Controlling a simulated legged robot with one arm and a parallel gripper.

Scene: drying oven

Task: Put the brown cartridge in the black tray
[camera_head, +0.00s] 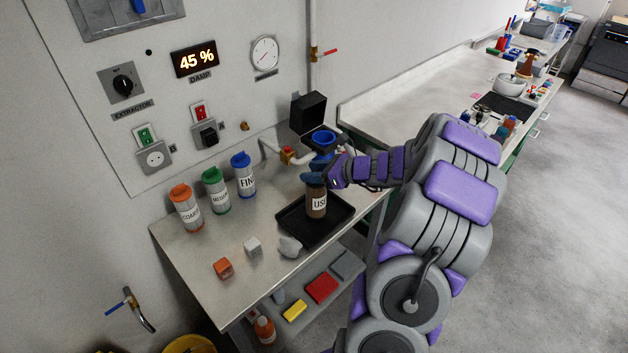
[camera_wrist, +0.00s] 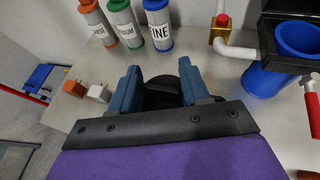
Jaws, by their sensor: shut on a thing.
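The brown cartridge (camera_head: 316,203) has a white label, partly readable as "US", and looks upright. My gripper (camera_head: 314,181) is shut on its top end. The cartridge is over the black tray (camera_head: 339,213) in the head view; I cannot tell whether its base touches the tray floor. In the wrist view my gripper (camera_wrist: 160,88) has its two blue-grey fingers either side of a dark round cap (camera_wrist: 176,72). The cartridge body is hidden there.
Orange (camera_head: 186,207), green (camera_head: 216,190) and blue (camera_head: 243,175) labelled canisters stand left of the tray. An orange block (camera_head: 223,268), a white block (camera_head: 252,247) and a grey lump (camera_head: 290,246) lie in front.

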